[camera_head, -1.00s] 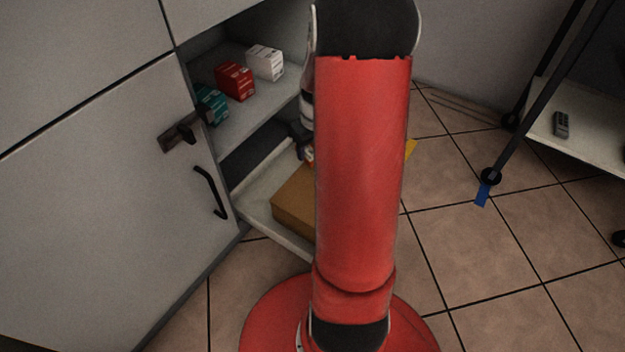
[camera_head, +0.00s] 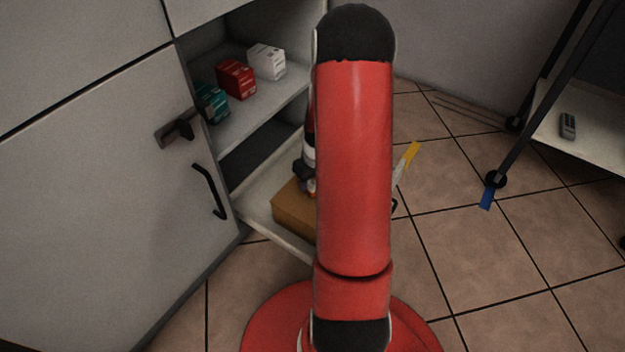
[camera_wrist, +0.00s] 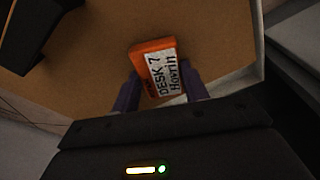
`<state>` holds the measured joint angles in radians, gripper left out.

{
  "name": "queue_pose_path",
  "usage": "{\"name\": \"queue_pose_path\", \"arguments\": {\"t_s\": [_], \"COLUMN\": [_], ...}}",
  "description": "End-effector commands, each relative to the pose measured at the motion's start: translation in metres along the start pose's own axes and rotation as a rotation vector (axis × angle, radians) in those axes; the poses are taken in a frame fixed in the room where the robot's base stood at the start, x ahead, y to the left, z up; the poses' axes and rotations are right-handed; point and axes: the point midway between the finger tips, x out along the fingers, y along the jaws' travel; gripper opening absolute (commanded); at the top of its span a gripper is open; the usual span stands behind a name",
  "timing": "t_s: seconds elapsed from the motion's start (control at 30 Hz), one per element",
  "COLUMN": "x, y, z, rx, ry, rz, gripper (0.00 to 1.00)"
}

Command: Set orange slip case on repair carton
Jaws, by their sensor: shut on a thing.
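The orange slip case (camera_wrist: 152,45) has a white label reading "DESK 7 Havrin" and sits between the fingers of my gripper (camera_wrist: 162,85) in the wrist view. My gripper is shut on it. The brown repair carton (camera_wrist: 215,35) fills the background behind the case; I cannot tell whether the case touches it. In the head view the carton (camera_head: 292,214) stands on the low cabinet shelf, partly hidden by my red arm.
A black object (camera_wrist: 32,30) lies over the carton's upper left in the wrist view. Teal (camera_head: 212,103), red (camera_head: 236,79) and white (camera_head: 266,62) boxes stand on the upper shelf (camera_head: 262,110). The cabinet door (camera_head: 95,200) is at left. A rack (camera_head: 590,135) stands at right.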

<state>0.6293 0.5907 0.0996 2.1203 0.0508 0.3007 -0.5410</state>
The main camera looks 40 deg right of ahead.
Motion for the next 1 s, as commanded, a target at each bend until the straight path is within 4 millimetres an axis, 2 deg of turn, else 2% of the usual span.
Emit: {"name": "queue_pose_path", "arguments": {"t_s": [0.17,0.2,0.37,0.63,0.73,0.87,1.0], "x": [0.003,0.004,0.002,0.001,-0.004,-0.025,-0.057], "y": [0.0,0.0,0.0,0.0,0.0,0.001,0.001], "z": [0.001,0.001,0.0,0.0,-0.001,-0.001,-0.002], "rx": [0.0,0.0,0.0,0.001,0.0,0.001,0.0], "ry": [0.0,0.0,0.0,0.0,0.001,0.003,0.005], "rz": [0.0,0.0,0.0,0.0,0.001,0.002,0.003], "gripper": [0.23,0.46,0.66,0.66,0.66,0.66,0.66]}}
